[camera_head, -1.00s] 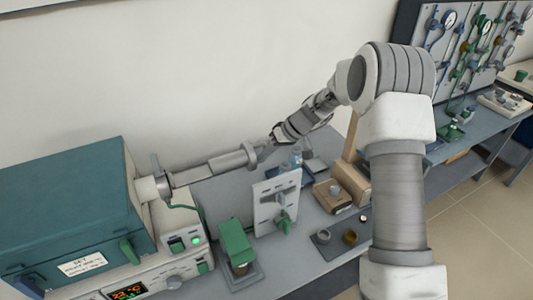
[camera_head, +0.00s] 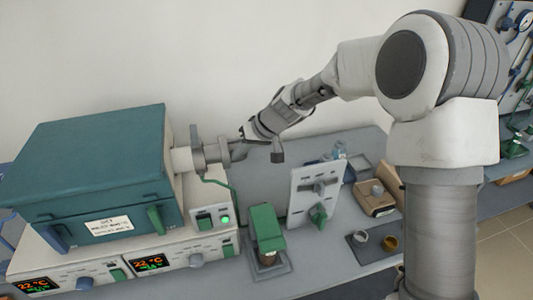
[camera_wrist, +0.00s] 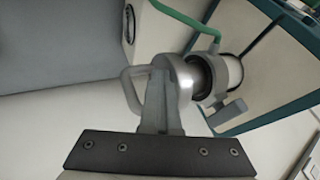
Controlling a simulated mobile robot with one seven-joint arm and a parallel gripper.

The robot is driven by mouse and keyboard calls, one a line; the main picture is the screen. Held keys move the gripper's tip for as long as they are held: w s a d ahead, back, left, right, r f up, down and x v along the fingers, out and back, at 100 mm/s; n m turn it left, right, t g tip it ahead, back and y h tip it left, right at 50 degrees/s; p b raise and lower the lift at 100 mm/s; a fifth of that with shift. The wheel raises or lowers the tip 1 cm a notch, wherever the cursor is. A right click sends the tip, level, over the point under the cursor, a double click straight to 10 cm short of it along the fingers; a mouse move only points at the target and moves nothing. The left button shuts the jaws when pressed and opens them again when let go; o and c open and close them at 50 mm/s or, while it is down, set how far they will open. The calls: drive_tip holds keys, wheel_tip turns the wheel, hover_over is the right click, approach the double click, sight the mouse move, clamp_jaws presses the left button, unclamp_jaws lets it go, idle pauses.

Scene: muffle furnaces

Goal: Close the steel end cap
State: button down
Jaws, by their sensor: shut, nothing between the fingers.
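The steel end cap (camera_head: 225,151) is at the right end of the short tube on the teal furnace's side. In the wrist view the cap (camera_wrist: 182,82) is a pale grey round disc with a loop handle (camera_wrist: 132,90). A short dark steel stretch (camera_wrist: 201,72) shows between the cap and the clamp-like collar (camera_wrist: 222,78) at the furnace wall. I cannot tell whether the cap is fully seated. My gripper (camera_head: 244,149) is shut and empty, its fingers (camera_wrist: 160,92) at the cap's outer side beside the handle, apparently touching it.
The teal furnace (camera_head: 90,150) stands on a white control base with lit displays. A green cable (camera_head: 222,184) hangs below the tube. A green-topped block (camera_head: 266,228) and an upright white panel (camera_head: 316,195) stand on the bench in front. The wall is behind.

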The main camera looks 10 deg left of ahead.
sight(215, 160)
drive_tip(key=a, duration=0.1)
drive_tip(key=s+a, duration=0.1)
drive_tip(key=a, duration=0.1)
drive_tip(key=s+a, duration=0.1)
drive_tip(key=shift+s+a+r, duration=0.1)
drive_tip(key=shift+a, duration=0.15)
